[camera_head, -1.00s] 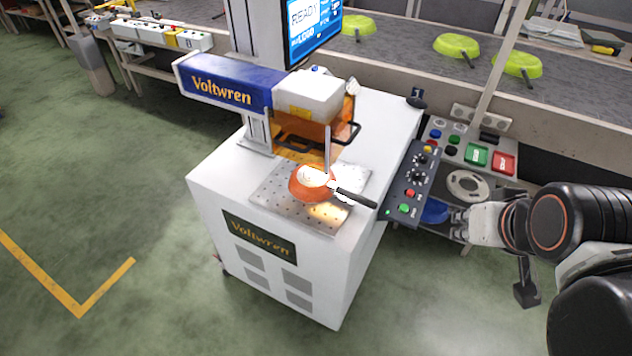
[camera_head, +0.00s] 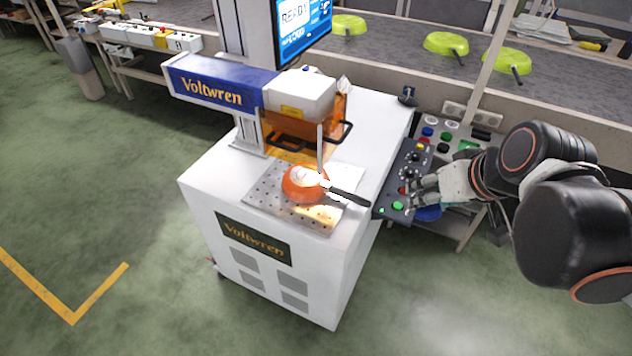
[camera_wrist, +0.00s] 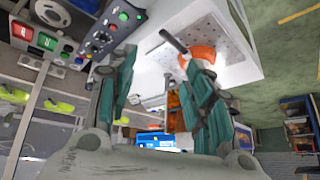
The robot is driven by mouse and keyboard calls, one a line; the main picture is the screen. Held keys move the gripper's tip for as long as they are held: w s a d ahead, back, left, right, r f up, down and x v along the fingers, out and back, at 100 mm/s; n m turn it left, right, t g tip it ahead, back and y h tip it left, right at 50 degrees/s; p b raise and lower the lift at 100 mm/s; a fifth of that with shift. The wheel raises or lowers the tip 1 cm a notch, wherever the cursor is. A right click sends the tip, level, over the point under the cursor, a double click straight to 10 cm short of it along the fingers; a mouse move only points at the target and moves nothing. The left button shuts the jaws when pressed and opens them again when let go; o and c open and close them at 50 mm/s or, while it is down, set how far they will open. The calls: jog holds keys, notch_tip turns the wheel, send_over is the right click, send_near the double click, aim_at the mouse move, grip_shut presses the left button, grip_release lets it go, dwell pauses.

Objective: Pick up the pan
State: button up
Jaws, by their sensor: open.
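The gripper's two green fingers (camera_wrist: 163,82) are spread in the wrist view.
The control panel (camera_head: 397,203) with buttons juts from the machine's right side below my gripper. The orange-shielded laser head (camera_head: 300,95) overhangs the plate behind the pan. Lime-green pans (camera_head: 445,44) lie on the conveyor (camera_head: 395,68) at the back. Open floor lies in front.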

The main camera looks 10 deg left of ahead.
jog(key=w+a+f+n+y, duration=0.2)
jog(key=w+f+n+y, duration=0.1)
jog(key=w+f, duration=0.3)
jog(key=w+a+f+n+y+b, duration=0.1)
jog(key=w+a+f+n+y, duration=0.2)
jog(key=w+f, duration=0.3)
jog(key=w+a+f+n+g+y, duration=0.1)
jog(key=w+a+f+n+y, duration=0.1)
jog(key=w+f, duration=0.5)
jog(key=shift+a+f+n+y+b, duration=0.15)
jog(key=shift+a+n+y+b, duration=0.25)
jog(key=shift+n+y, duration=0.45)
jog(key=shift+f+n, duration=0.45)
jog(key=shift+f, duration=0.15)
jog(key=shift+w+a+f, duration=0.15)
jog(key=shift+a+f, duration=0.05)
jog(key=shift+a, duration=0.05)
jog(key=b, duration=0.2)
send_near(325, 183)
jog(key=shift+w+a+f, duration=0.35)
jog(key=shift+a+f, duration=0.5)
jog(key=shift+a, duration=0.05)
jog(key=shift+r+b+x, duration=0.15)
jog(key=shift+b+x, duration=0.6)
jog(key=shift+x, duration=0.65)
jog(key=shift+r+b+x, duration=0.2)
jog(key=shift+b+x, duration=0.55)
jog(key=shift+x, duration=0.7)
jog(key=shift+w, duration=0.1)
jog(key=shift+c, duration=0.6)
